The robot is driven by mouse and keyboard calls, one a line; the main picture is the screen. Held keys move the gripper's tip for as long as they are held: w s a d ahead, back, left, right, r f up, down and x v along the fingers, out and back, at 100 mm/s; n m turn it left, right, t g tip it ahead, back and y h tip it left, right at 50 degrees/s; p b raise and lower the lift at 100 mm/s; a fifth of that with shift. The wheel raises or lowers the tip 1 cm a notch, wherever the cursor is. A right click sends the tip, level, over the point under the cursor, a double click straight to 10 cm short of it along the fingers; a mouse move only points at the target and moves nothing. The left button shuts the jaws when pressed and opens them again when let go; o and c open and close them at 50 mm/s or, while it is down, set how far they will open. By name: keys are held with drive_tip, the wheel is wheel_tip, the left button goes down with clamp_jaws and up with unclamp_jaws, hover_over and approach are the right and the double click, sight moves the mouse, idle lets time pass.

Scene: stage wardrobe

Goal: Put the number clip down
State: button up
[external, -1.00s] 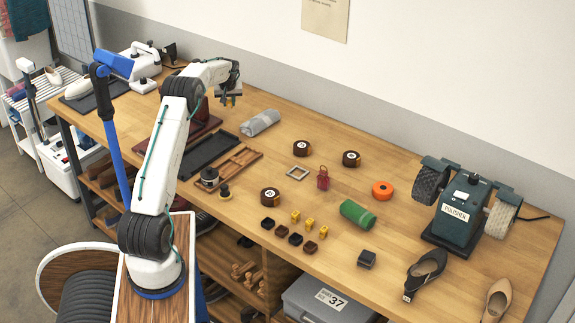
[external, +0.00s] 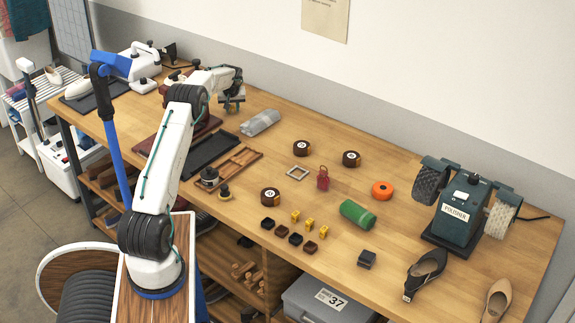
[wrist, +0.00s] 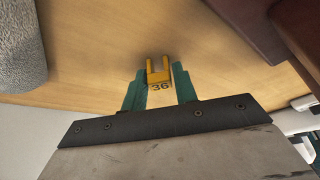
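The yellow number clip (wrist: 158,72), marked 36, sits between the two green fingertips of my gripper (wrist: 159,88) in the wrist view. The fingers touch it on both sides, so the gripper is shut on it. Its two prongs point away from the gripper, toward the bare wooden table. In the external view my gripper (external: 232,107) is low over the back left of the workbench (external: 330,125), and the clip is too small to make out there. Whether the clip touches the wood I cannot tell.
A grey roll (external: 260,122) lies to the right of my gripper and shows in the wrist view (wrist: 22,45). A dark red stand (external: 203,132) is close on the left. Several yellow and dark clips (external: 296,217) sit at the bench front.

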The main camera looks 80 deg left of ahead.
drive_tip(key=shift+o, duration=0.8)
